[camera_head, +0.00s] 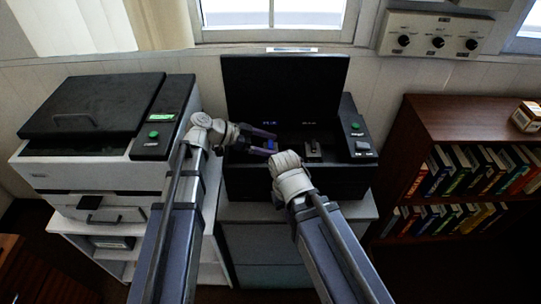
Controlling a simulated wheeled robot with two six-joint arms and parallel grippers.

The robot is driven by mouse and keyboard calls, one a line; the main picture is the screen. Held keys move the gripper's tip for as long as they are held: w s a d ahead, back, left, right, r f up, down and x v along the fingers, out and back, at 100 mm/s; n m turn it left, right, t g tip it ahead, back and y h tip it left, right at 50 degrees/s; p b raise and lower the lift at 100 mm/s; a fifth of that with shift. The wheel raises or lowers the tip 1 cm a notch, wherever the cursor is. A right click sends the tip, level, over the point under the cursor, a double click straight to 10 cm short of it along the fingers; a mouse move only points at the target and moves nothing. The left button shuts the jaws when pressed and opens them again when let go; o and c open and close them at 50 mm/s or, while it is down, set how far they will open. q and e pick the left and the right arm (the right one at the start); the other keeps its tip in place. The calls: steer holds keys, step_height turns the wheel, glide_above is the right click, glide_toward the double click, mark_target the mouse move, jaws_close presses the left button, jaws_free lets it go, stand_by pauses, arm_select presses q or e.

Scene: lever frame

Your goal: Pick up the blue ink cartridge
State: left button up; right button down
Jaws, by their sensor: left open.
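The blue ink cartridge (270,144) shows as a small blue patch inside the open black printer (240,181), near the middle of the picture. My left gripper (273,145) reaches into the printer from the left. Its two fingers are open, one above and one below the blue cartridge in the picture. I cannot tell whether they touch it. My right arm's wrist (290,175) is in front of the printer, just right of and below the cartridge. My right gripper's fingers are not clear.
The printer's lid (285,85) stands raised behind the opening. A dark holder (313,148) sits right of the cartridge. A larger white printer (75,160) stands left. A bookshelf (465,110) with books is at the right. A control box (436,34) hangs on the wall.

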arm_select(q)
jaws_close()
stand_by(0.6)
